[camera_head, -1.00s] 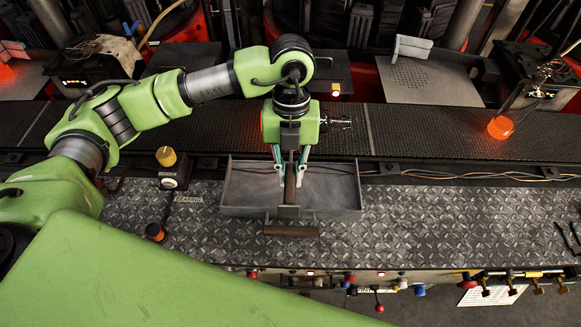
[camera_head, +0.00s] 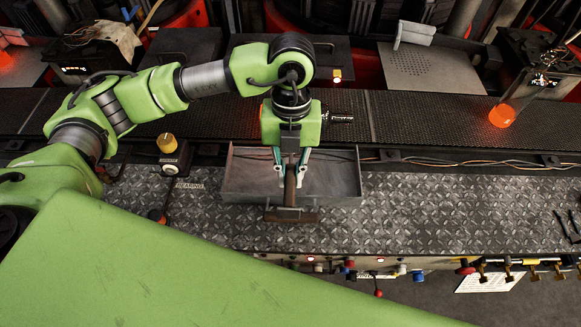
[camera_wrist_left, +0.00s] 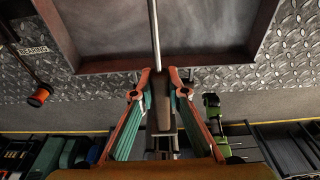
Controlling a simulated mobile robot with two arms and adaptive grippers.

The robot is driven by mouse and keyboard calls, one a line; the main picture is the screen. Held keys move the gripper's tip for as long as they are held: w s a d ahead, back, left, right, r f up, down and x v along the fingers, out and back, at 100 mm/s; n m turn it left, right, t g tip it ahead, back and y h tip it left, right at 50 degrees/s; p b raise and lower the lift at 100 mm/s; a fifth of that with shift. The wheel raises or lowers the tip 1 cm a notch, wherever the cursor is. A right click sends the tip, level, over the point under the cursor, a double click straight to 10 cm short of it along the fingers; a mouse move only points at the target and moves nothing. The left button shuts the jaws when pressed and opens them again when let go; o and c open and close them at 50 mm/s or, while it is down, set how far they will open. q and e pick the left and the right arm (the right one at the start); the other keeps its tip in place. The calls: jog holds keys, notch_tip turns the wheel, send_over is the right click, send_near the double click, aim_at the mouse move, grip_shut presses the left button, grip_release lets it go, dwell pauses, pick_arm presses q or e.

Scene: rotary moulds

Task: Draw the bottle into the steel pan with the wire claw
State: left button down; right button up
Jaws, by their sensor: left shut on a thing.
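My left gripper (camera_head: 290,168) is shut on the brown handle of a tool (camera_head: 290,190), over the steel pan. The handle ends in a dark crosspiece by the pan's front edge. In the left wrist view a thin rod (camera_wrist_left: 154,35) runs from the grip across the pan; its claw end is not visible. The grey, shallow steel pan (camera_head: 340,180) lies on the tread-plate ledge under my left gripper, with no bottle seen in it. A glowing orange bottle (camera_head: 502,115) stands on the dark belt far to the right, well apart from the gripper. My right gripper is not in view.
A yellow-knobbed control box (camera_head: 170,150) stands left of the pan. The dark conveyor belt (camera_head: 420,120) runs behind it. Coloured valves and knobs line the front edge. The tread plate (camera_head: 450,210) right of the pan is mostly clear.

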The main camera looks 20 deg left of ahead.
pick_arm(q)
jog(key=s+d, duration=0.2)
jog(key=s, duration=0.7)
jog(key=shift+s+d, duration=0.15)
jog(key=shift+d, duration=0.15)
dwell(1.6)
dwell(1.1)
jog(key=shift+w+a+r+p, duration=0.1)
jog(key=shift+w+r+p, duration=0.2)
jog(key=shift+r+p, duration=0.9)
jog(key=shift+w+a+r+p, duration=0.1)
jog(key=shift+w+r+p, duration=0.4)
jog(key=shift+r, duration=1.3)
jog(key=shift+w+a+r+p, duration=0.15)
jog(key=shift+r+p, duration=0.85)
jog(key=shift+r, duration=0.5)
jog(key=shift+d, duration=0.1)
